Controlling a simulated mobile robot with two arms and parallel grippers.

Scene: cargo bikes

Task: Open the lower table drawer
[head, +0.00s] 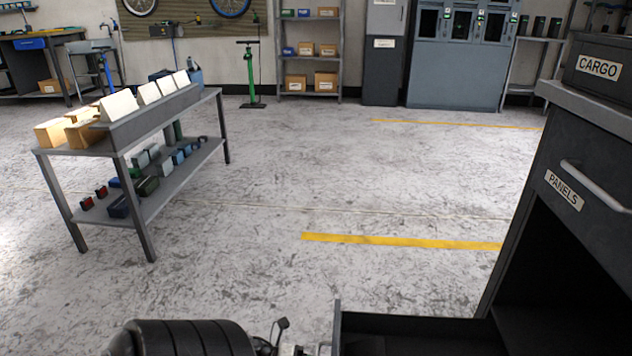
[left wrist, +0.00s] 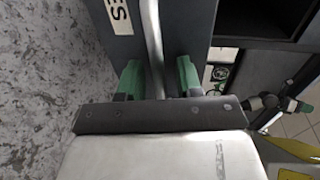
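The dark table (head: 540,200) stands at the right in the head view. Its upper drawer, labelled PANELS, is closed and has a pale bar handle (head: 595,185). The lower drawer (head: 337,322) sticks out from the table at the bottom edge, pulled open. In the left wrist view its front (left wrist: 188,30) carries a label ending in ES, with a grey bar handle (left wrist: 153,35). My left gripper (left wrist: 160,80) has its green fingertips on either side of this handle, with a gap showing, so it is open around the bar. My right gripper is in neither view.
A box labelled CARGO (head: 600,66) is on the table top. A grey bench (head: 150,115) with boxes and parts stands at the left. The floor between is clear, with a yellow line (head: 400,241). Shelves and cabinets line the back wall.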

